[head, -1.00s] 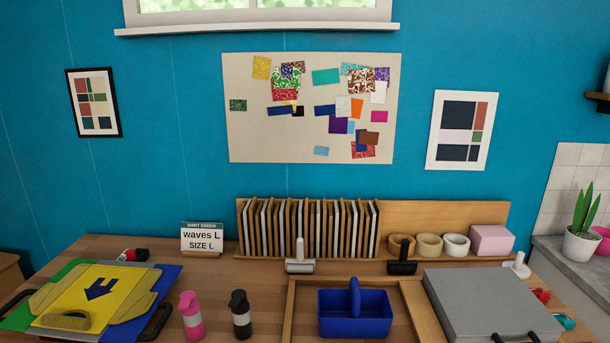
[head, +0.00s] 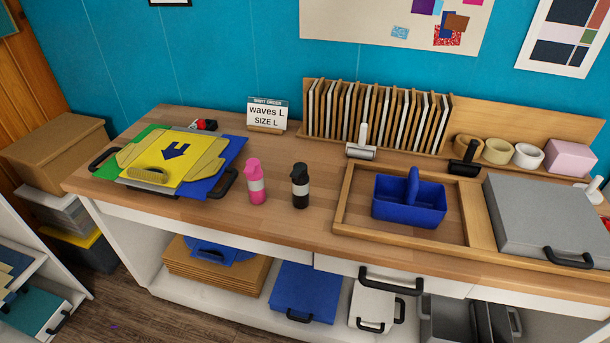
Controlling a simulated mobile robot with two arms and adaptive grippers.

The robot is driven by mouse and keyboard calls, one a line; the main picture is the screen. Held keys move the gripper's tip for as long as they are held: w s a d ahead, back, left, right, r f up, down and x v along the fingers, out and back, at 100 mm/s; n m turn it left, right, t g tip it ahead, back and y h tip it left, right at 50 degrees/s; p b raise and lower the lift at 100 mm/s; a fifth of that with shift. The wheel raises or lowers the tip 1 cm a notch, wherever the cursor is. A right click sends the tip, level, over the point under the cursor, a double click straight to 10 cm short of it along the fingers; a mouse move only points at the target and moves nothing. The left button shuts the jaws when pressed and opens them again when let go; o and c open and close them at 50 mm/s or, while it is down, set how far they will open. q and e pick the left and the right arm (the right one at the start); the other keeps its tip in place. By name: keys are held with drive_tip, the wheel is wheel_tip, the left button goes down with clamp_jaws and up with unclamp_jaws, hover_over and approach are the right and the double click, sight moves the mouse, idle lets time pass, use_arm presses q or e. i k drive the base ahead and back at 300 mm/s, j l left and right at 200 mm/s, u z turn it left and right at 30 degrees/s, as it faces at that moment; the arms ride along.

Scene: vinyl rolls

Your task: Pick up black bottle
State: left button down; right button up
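The black bottle (head: 300,186) stands upright on the wooden workbench (head: 290,226), near its front edge. It has a black top and a pale band around its middle. A pink bottle (head: 255,182) of similar shape stands just to its left, a small gap apart. Neither of my grippers shows in the head view.
A wooden frame with a blue caddy (head: 409,200) lies right of the bottles. A yellow board stack (head: 175,160) lies left. An order sign (head: 267,115) and a slotted rack (head: 375,118) stand behind. A grey case (head: 545,216) sits far right. Bench around the bottles is clear.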

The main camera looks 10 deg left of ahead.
sight(300, 186)
drive_tip(key=i+j, duration=0.3)
drive_tip(key=j, duration=0.2)
drive_tip(key=i+j, duration=0.35)
drive_tip(key=j+z, duration=0.05)
drive_tip(key=j, duration=0.05)
